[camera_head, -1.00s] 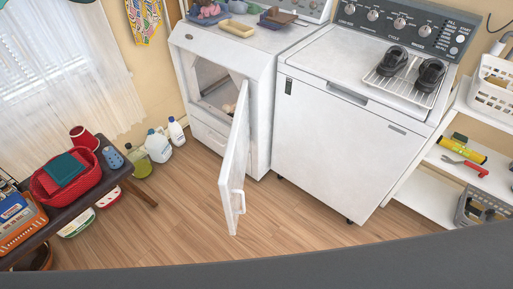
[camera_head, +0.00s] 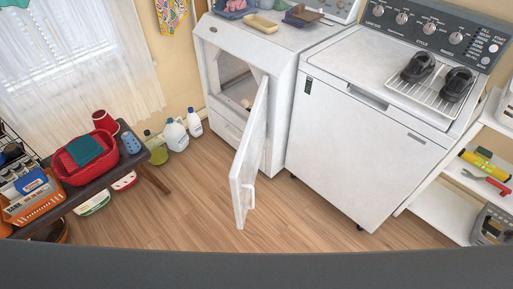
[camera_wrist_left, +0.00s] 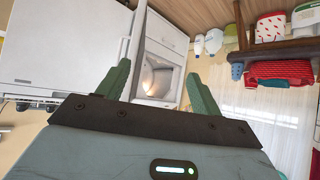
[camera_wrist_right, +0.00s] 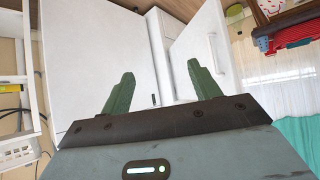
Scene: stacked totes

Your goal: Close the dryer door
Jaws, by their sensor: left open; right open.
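The dryer (camera_head: 277,115) is the white machine left of the washer in the head view. Its door (camera_head: 248,155) stands wide open, hinged at the right side of the opening and swung out toward me, with a handle (camera_head: 249,194) near its free lower end. The dark opening (camera_head: 233,82) shows a small pale item inside. The door also shows in the right wrist view (camera_wrist_right: 197,50), and the opening in the left wrist view (camera_wrist_left: 157,75). My left gripper (camera_wrist_left: 160,85) and right gripper (camera_wrist_right: 160,90) are open and empty, apart from the door. Neither shows in the head view.
A white washer (camera_head: 365,130) with shoes on a rack stands right of the dryer. Bottles (camera_head: 175,135) stand on the floor left of it. A dark bench (camera_head: 95,187) with a red basket is at left, white shelves (camera_head: 445,210) at right. The wooden floor in front is clear.

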